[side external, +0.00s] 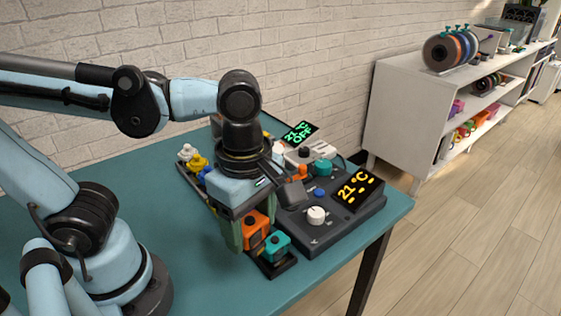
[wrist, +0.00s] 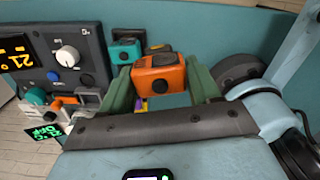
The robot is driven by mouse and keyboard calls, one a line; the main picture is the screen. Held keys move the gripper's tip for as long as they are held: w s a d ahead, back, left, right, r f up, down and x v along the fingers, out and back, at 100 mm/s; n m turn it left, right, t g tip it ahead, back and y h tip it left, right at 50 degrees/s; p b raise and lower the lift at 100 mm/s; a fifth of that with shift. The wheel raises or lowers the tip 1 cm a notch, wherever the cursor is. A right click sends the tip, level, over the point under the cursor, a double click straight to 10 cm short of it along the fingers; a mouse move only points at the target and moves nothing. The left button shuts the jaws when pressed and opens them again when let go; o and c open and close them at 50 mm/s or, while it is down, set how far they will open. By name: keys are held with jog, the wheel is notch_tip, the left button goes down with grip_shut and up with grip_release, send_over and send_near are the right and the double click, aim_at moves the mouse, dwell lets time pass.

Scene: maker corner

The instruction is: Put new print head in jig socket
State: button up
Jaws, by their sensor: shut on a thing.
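My gripper (side external: 247,237) is shut on an orange block-shaped print head (side external: 257,224) with a dark round top. In the wrist view the orange head (wrist: 158,75) sits between the two green fingers of my gripper (wrist: 162,84). A similar teal head (side external: 277,244) stands in a small black holder (side external: 287,266) just beside the orange one; the teal head (wrist: 125,50) also shows in the wrist view. A dark jig box (side external: 345,224) with a white knob and a "21 °C" display lies to the right. Which opening is the jig socket I cannot tell; the orange head's underside is hidden.
Yellow and white small parts (side external: 197,160) stand behind my gripper. A grey unit with a green "21 °C OFF" display (side external: 299,132) is at the back. The front left of the teal table (side external: 210,285) is clear. A white shelf (side external: 410,110) stands beyond the table.

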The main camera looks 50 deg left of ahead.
jog(key=w+a+n, duration=0.7)
jog(key=w+a, duration=0.8)
jog(key=w, duration=0.2)
jog(key=shift+s+f, duration=0.15)
jog(key=shift+f, duration=1.6)
jog(key=shift+s+f, duration=0.1)
jog(key=shift+f, duration=1.6)
jog(key=shift+f, duration=0.5)
jog(key=o, duration=1.2)
jog(key=shift+r, duration=3.5)
